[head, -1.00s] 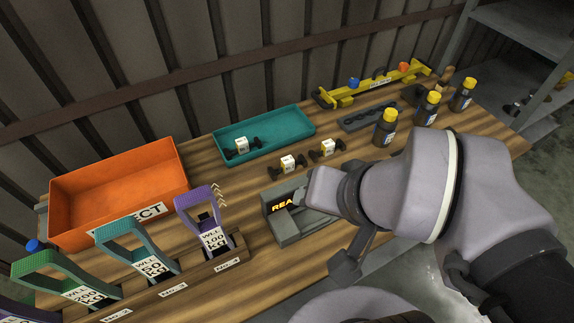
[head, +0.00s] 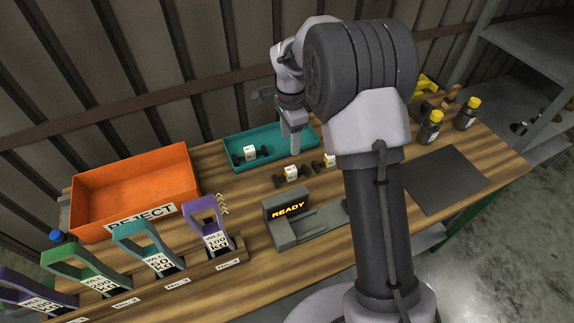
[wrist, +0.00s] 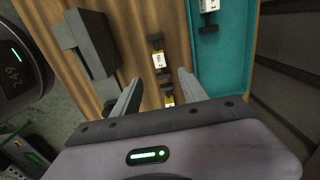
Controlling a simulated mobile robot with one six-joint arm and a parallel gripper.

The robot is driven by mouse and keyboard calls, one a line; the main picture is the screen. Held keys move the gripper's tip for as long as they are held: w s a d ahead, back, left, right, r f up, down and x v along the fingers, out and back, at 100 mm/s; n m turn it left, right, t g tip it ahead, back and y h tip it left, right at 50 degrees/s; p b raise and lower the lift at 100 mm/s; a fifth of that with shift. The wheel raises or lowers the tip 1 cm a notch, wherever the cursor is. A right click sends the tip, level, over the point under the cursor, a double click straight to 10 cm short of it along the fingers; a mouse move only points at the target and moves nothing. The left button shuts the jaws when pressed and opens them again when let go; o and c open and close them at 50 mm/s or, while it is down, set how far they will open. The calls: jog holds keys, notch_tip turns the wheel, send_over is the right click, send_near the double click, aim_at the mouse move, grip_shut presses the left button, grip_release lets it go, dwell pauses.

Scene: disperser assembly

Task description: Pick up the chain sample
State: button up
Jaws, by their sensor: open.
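Small black chain samples with white tags show in the head view. One (head: 291,174) lies on the wooden bench behind the READY device. Another (head: 330,160) lies to its right, partly hidden by my arm. A third (head: 250,153) lies in the teal tray (head: 225,143). In the wrist view, one bench sample (wrist: 158,60) lies beyond and between my fingertips. Another (wrist: 167,100) is partly hidden by my gripper body. The tray sample (wrist: 209,8) is at the top edge. My gripper (wrist: 158,80) is open and empty, above the bench beside the tray; it also shows in the head view (head: 294,146).
A grey READY device (head: 285,238) stands in front of the samples. An orange REJECT bin (head: 140,175) is at the left. Labelled shackles in a rack (head: 205,270) line the front left. Yellow-capped bottles (head: 430,128) and a dark mat (head: 443,180) are at the right.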

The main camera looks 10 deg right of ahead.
jog(key=b, duration=0.2)
send_over(291, 169)
notch_tip(291, 169, down, 9)
jog(key=shift+w+a+r, duration=0.1)
jog(key=shift+w+a, duration=0.05)
notch_tip(291, 169, down, 6)
jog(key=shift+r+b, duration=0.15)
jog(key=shift+b, duration=1.05)
jog(key=shift+r, duration=0.15)
jog(key=shift+c, duration=0.2)
grip_shut()
